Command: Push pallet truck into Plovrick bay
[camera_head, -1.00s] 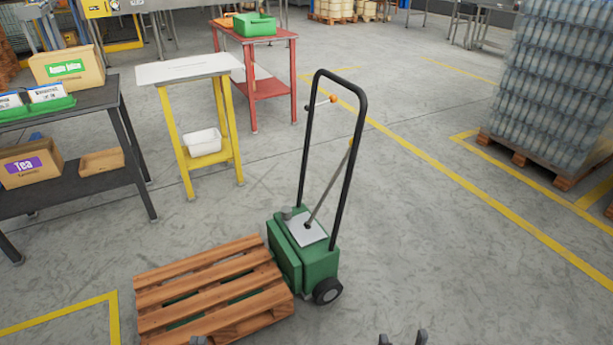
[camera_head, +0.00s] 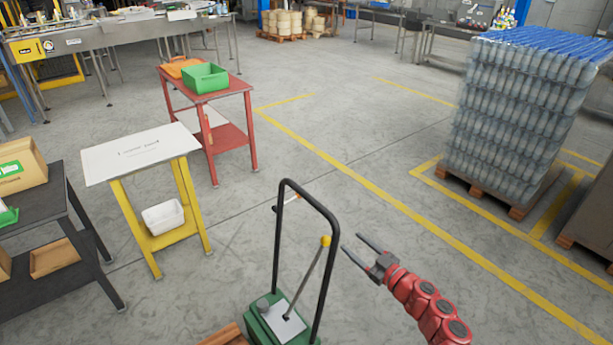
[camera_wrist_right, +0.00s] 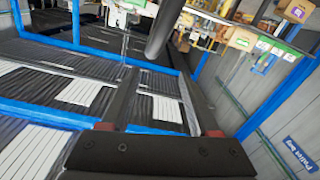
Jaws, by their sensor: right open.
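The green pallet truck (camera_head: 282,325) stands at the bottom of the head view, partly cut off by the lower edge. Its black loop handle (camera_head: 279,235) rises upright, with a yellow-knobbed lever beside it. A corner of the wooden pallet (camera_head: 226,336) shows at the truck's left. My right gripper (camera_head: 351,243) is open and empty, just right of the loop's right post, fingers pointing toward it. In the right wrist view a dark bar shows beyond the open fingers (camera_wrist_right: 160,78); I cannot tell whether it is the handle. My left gripper is out of view. No bay is readable as Plovrick.
A yellow-legged table (camera_head: 140,153), a red table (camera_head: 230,138) and a dark shelf (camera_head: 88,250) stand left. Wrapped bottles (camera_head: 515,115) on a pallet stand right within yellow lines. Floor between is clear. A blue "Pallet bay" sign (camera_wrist_right: 300,154) shows in the wrist view.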

